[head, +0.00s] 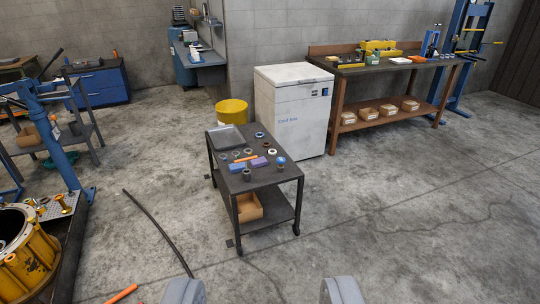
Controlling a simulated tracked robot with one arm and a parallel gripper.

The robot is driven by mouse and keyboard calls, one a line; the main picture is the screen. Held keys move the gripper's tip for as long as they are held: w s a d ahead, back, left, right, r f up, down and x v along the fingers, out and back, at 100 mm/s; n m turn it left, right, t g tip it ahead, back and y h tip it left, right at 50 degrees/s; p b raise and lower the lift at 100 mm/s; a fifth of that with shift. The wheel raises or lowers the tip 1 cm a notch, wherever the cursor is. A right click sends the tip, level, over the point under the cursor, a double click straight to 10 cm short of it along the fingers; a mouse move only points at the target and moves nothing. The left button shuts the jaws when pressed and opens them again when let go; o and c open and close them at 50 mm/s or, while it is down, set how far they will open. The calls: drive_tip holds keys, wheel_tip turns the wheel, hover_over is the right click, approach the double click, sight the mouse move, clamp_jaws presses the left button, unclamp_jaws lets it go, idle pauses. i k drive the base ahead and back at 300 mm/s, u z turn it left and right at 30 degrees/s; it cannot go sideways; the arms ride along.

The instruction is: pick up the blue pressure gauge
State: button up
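A small dark cart (285,174) stands on the floor in the middle of the view, well ahead of my gripper. A small round blue thing (281,160) near its right edge may be the blue pressure gauge, but it is too small to be sure. Another small round bluish thing (259,134) lies near the cart's far edge. My gripper (263,291) shows as two grey fingertips at the bottom edge, wide apart with only floor between them. It is open and empty.
The cart top also holds a grey tray (226,138), an orange bar (245,158) and several small rings. A white cold box (290,110) and yellow bucket (232,112) stand behind. A black hose (158,228) lies left. Floor right of the cart is clear.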

sight(281, 160)
drive_tip(key=z, duration=0.1)
drive_tip(key=i, duration=2.65)
drive_tip(key=u, duration=0.75)
drive_tip(key=i, duration=1)
drive_tip(key=z, duration=0.05)
